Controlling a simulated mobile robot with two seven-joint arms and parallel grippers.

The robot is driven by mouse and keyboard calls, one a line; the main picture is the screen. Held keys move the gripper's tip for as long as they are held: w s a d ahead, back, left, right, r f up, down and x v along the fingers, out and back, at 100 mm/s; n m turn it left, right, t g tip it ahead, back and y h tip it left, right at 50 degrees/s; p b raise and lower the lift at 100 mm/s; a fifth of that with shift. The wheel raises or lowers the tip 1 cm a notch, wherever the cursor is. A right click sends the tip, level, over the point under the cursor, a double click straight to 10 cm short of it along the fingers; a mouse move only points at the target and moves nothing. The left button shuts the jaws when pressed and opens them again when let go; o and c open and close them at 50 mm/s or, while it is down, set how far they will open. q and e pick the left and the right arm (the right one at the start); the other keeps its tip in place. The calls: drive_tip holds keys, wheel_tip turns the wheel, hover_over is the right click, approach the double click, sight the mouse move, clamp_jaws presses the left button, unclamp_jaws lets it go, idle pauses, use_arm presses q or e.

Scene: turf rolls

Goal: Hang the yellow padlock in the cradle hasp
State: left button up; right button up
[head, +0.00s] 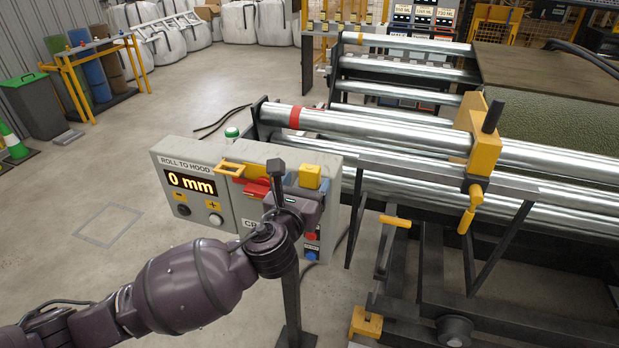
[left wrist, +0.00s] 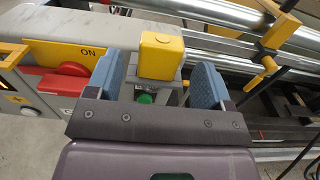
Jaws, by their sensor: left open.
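The yellow padlock (head: 310,176) shows as a yellow block at the right end of the control box's top; its shackle is not clearly visible. In the left wrist view the padlock (left wrist: 161,55) appears between, or just beyond, the two blue finger pads. My left gripper (left wrist: 157,75) is open, with a visible gap on each side of the block. In the head view my left gripper (head: 297,197) is close below the padlock, its fingers mostly hidden. My right gripper is not in view.
The grey control box (head: 165,157) has a "0 mm" display (head: 191,184) and stands on a post. Right of it are steel rollers (head: 390,133) and a frame with a yellow clamp (head: 484,150).

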sight(308, 180)
use_arm(q)
drive_tip(key=shift+x, duration=1.7)
drive_tip(key=shift+a+f, duration=0.1)
drive_tip(key=shift+c, duration=0.4)
drive_tip(key=c, duration=1)
